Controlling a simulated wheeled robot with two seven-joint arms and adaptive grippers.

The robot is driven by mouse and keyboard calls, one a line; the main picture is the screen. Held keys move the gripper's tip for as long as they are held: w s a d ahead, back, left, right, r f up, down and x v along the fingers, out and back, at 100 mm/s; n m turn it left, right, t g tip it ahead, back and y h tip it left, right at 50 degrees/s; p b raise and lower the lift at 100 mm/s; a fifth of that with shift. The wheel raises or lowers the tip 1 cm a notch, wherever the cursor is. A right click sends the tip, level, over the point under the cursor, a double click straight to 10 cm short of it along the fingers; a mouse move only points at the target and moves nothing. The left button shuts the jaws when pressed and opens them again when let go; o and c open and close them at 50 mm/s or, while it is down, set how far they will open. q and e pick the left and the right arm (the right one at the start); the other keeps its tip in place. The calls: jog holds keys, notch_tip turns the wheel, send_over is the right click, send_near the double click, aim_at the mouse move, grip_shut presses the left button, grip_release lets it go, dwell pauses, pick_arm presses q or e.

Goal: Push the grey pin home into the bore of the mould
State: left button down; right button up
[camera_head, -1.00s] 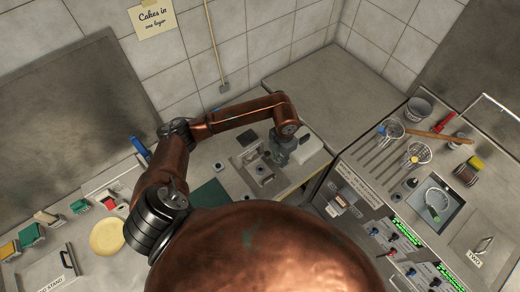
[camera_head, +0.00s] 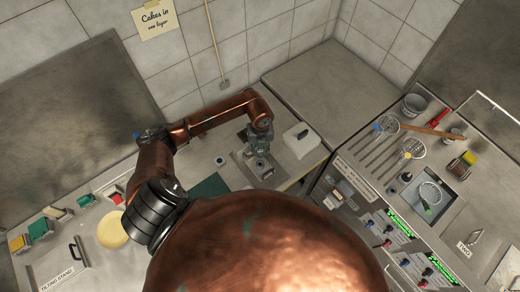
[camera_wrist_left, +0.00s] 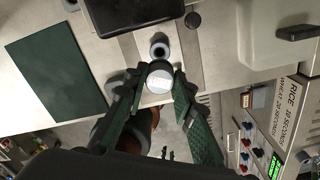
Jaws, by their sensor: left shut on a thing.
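The mould (camera_head: 243,161) is a grey plate on the worktop, and it also shows in the left wrist view (camera_wrist_left: 186,50). A round collar with a dark hole (camera_wrist_left: 159,47), apparently the bore, stands on it. My left gripper (camera_head: 262,156) is over the plate. In the left wrist view my left gripper (camera_wrist_left: 158,86) is shut on the grey pin (camera_wrist_left: 160,77), whose pale round end shows between the fingertips. In that picture the pin lies just below the collar, apart from it. The pin's lower end is hidden. My right gripper is not in view.
A dark green mat (camera_head: 209,187) lies left of the mould. A white box (camera_head: 300,141) stands to its right, and the control panel (camera_head: 350,190) lies beyond. A dark block (camera_wrist_left: 130,14) is behind the collar.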

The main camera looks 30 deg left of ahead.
aim_at(260, 157)
pick_arm(q)
jog(key=shift+f+b, duration=2.1)
jog(key=shift+f, duration=0.85)
jog(key=shift+f, duration=0.2)
jog(key=shift+f+b, duration=1.6)
jog(key=shift+f, duration=0.25)
jog(key=c, duration=1.5)
grip_release()
jog(key=shift+c, duration=0.2)
jog(key=shift+r, duration=0.1)
notch_tip(260, 157, up, 12)
jog(key=shift+f, duration=0.1)
